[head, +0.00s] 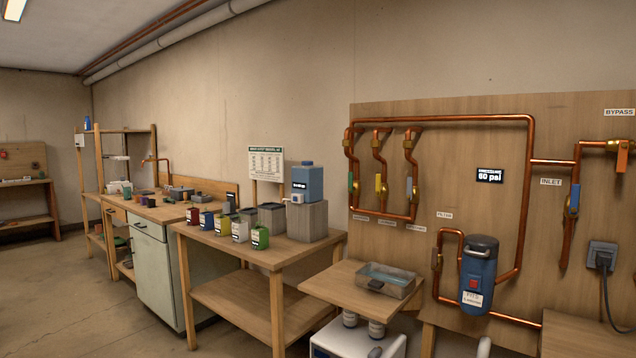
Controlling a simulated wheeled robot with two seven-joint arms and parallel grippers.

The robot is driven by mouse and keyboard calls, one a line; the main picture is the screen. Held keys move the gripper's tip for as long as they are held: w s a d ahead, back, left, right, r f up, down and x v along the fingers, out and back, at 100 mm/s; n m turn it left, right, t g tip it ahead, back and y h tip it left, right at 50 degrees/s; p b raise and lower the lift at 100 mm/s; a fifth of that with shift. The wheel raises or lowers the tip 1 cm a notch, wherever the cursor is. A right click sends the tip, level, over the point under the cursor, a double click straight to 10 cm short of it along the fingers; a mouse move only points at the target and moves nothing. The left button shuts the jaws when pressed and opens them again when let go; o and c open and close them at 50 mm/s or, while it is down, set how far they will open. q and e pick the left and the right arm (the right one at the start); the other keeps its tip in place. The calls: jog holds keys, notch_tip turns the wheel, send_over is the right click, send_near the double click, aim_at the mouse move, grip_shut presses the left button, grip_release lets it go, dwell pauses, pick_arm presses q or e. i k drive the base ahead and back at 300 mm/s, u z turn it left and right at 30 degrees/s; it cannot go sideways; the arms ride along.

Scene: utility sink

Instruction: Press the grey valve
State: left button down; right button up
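A wooden board on the right wall carries copper pipes with several lever valves. The valve with a greyish handle (409,188) is the right one of three side by side, and its handle hangs straight down. A valve with a small dull brown-grey handle (436,259) sits lower, left of the blue filter canister. I cannot tell its exact colour. Neither gripper can be made out in the head view, and nothing touches the valves.
A wooden side table (335,288) with a clear tray (388,291) stands below the three valves. The blue filter canister (478,270) juts from the board. A workbench (262,258) with several coloured cans stands left. Open floor (130,325) lies at the lower left.

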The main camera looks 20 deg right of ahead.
aim_at(411, 195)
jog(key=z, duration=0.25)
jog(key=i, duration=1.25)
jog(key=z, duration=1.4)
jog(key=i, duration=0.6)
jog(key=z, duration=0.6)
